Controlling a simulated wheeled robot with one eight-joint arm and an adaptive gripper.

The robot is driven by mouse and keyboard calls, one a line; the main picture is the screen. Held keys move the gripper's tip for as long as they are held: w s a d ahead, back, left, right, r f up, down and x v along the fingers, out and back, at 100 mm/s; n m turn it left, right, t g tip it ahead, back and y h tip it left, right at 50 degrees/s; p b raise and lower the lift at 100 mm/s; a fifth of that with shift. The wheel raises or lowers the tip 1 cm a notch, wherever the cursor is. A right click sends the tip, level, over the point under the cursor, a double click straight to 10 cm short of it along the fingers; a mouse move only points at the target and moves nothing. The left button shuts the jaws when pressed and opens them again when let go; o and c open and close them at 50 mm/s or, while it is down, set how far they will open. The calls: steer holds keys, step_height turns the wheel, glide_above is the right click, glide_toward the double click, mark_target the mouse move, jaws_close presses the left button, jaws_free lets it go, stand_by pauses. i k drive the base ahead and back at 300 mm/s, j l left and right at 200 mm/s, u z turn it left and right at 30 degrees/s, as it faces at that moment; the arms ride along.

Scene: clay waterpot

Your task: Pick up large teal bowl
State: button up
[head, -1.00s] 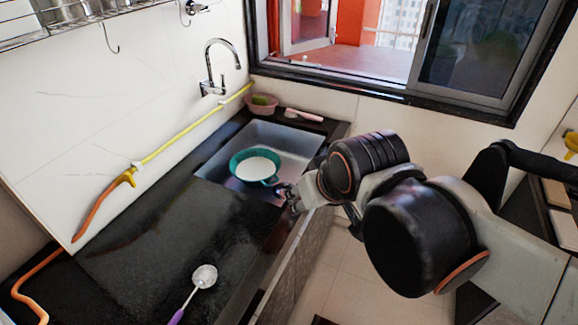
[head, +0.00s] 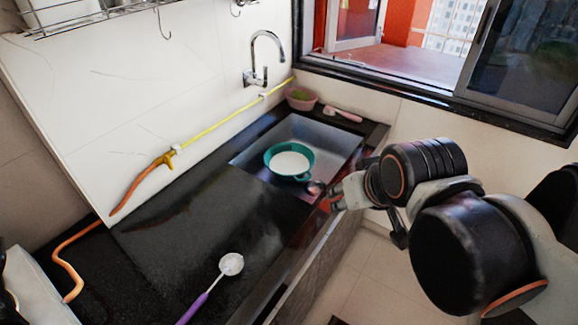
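The teal bowl (head: 271,166) sits at the sink (head: 335,143), near the sink's front-left part. Its inside looks white, and a small teal handle or lug shows at its lower right. My gripper (head: 319,193) is just to the lower right of the bowl, over the front edge of the counter. The fingertips are close to the bowl's right side. They are small and dark here, so I cannot tell whether they touch it or how far apart they are.
A ladle with a purple handle (head: 205,297) lies on the dark counter (head: 180,240). A pink bowl (head: 301,103) and a pink-handled brush (head: 343,113) are behind the sink. A faucet (head: 265,60) rises at the wall. A yellow-orange hose (head: 200,142) runs along the wall.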

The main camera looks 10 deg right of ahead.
mark_target(289, 161)
steer(key=i+z, duration=0.15)
steer(key=z, duration=0.3)
steer(key=i+z, duration=0.2)
steer(key=z, duration=0.25)
steer(key=i+z, duration=0.2)
steer(key=z, duration=0.25)
steer(key=k+l+z, duration=0.1)
steer(key=l+z, duration=0.2)
steer(key=i+j+u, duration=0.1)
steer(key=j+u, duration=0.2)
